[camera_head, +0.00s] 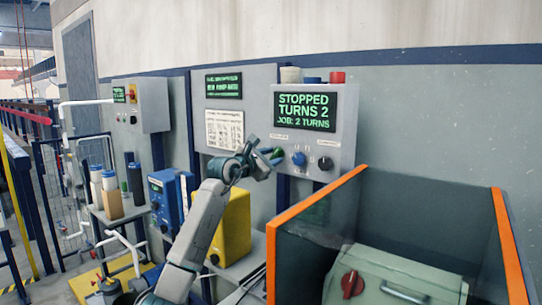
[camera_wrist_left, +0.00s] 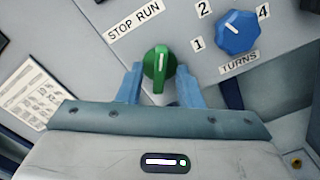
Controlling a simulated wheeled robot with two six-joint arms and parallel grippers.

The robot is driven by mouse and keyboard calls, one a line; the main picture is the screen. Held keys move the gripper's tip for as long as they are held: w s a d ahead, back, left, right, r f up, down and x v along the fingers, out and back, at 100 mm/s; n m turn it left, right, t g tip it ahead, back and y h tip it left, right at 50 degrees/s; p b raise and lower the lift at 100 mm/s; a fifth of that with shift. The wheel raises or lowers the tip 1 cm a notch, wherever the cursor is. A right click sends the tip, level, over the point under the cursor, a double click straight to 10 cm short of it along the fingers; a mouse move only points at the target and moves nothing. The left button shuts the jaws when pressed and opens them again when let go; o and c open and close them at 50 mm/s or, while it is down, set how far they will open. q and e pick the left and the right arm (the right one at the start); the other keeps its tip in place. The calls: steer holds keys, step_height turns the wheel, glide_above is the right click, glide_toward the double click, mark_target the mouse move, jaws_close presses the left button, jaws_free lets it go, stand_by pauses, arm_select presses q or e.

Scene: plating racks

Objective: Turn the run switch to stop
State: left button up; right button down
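The run switch is a green knob (camera_wrist_left: 159,66) with a white mark, below a tilted STOP RUN label (camera_wrist_left: 134,20) in the left wrist view. Its mark points up in the picture, toward the RUN side of the label. My left gripper (camera_wrist_left: 159,82) is open, with one blue finger on each side of the knob; I cannot tell whether either touches it. In the head view my left gripper (camera_head: 272,156) reaches the lower left of the control panel (camera_head: 346,119) and largely hides the switch. The screen (camera_head: 304,111) reads STOPPED, TURNS 2, JOB: 2 TURNS. My right gripper is out of view.
A blue TURNS knob (camera_wrist_left: 237,33) is close to the right of the switch, and a black knob (camera_head: 325,163) is farther right. An orange-edged guard (camera_head: 318,201) stands below the panel at right.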

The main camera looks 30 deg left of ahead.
arm_select(q)
jaws_close()
